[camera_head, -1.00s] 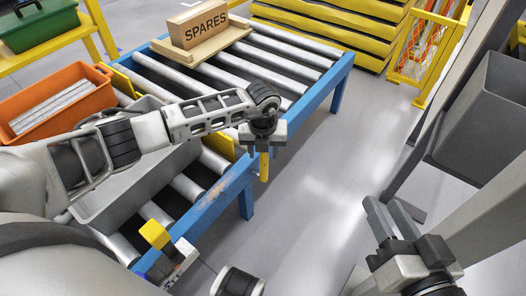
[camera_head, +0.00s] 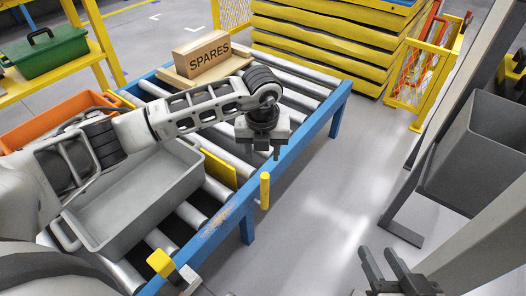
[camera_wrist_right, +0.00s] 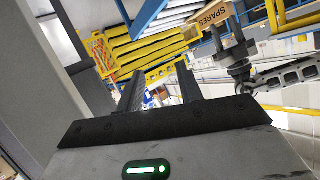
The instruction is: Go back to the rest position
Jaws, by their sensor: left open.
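My left gripper (camera_head: 264,148) hangs from my left arm above the near right edge of the roller conveyor, with its fingers pointing down. It is open, and nothing shows between its fingers. My right gripper (camera_head: 385,268) is at the bottom right of the head view, over the grey floor. In the right wrist view its two dark fingers (camera_wrist_right: 160,95) stand apart with nothing between them. My left arm also shows in the right wrist view at the right.
The blue-framed roller conveyor (camera_head: 338,106) carries a grey tote (camera_head: 130,212) and a SPARES box (camera_head: 202,54). An orange bin (camera_head: 30,130) and green toolbox (camera_head: 48,52) are at left. A yellow post (camera_head: 265,190) stands below my left gripper. A grey bin (camera_head: 485,150) is at right.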

